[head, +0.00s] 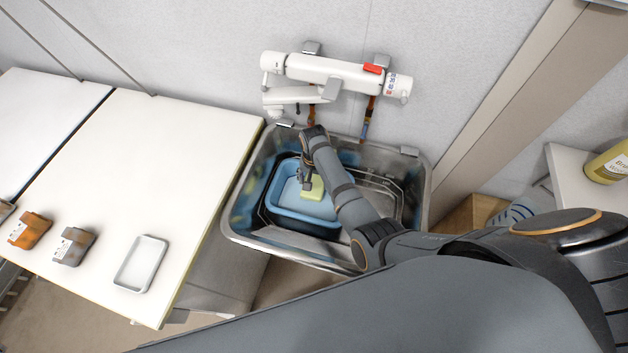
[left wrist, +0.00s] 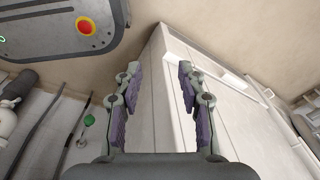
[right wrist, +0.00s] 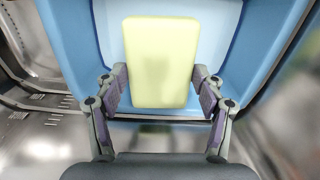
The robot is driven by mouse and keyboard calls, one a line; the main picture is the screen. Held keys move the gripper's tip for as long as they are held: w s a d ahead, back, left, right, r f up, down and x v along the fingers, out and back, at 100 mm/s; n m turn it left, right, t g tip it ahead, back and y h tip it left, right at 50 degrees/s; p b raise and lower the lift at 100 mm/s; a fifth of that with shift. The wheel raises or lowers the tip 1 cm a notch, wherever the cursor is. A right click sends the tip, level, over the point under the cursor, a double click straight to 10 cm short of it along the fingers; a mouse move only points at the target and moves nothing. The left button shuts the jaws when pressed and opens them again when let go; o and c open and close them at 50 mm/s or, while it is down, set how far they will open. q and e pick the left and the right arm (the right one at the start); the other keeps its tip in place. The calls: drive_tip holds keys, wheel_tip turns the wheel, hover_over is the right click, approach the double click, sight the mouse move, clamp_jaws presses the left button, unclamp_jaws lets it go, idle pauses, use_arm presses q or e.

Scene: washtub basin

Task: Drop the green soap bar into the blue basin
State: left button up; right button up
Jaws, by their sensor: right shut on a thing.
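The green soap bar (head: 312,188) is pale yellow-green and shows over the blue basin (head: 283,211), which sits inside the metal sink. In the right wrist view the soap bar (right wrist: 161,62) is between the two fingers of my right gripper (right wrist: 162,90), which is shut on it. The blue basin (right wrist: 72,40) lies beyond and around it in that view. How high the bar is above the basin floor is hard to tell. My right gripper (head: 306,184) hides part of the basin in the head view. My left gripper (left wrist: 154,95) is open and empty, away from the sink.
A white faucet (head: 330,72) is on the wall behind the metal sink (head: 420,205). A white counter (head: 180,150) at left holds an empty white tray (head: 141,263) and small packages (head: 73,246). A yellow bottle (head: 608,163) stands at far right.

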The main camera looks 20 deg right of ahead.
sight(315, 183)
drive_tip(key=o, duration=1.1)
drive_tip(key=shift+r, duration=0.1)
drive_tip(key=shift+o, duration=1.6)
drive_tip(key=shift+r, duration=0.25)
wheel_tip(315, 183, up, 7)
use_arm(q)
drive_tip(key=shift+s+a, duration=0.1)
drive_tip(key=shift+s, duration=1.15)
use_arm(e)
drive_tip(key=shift+d, duration=0.1)
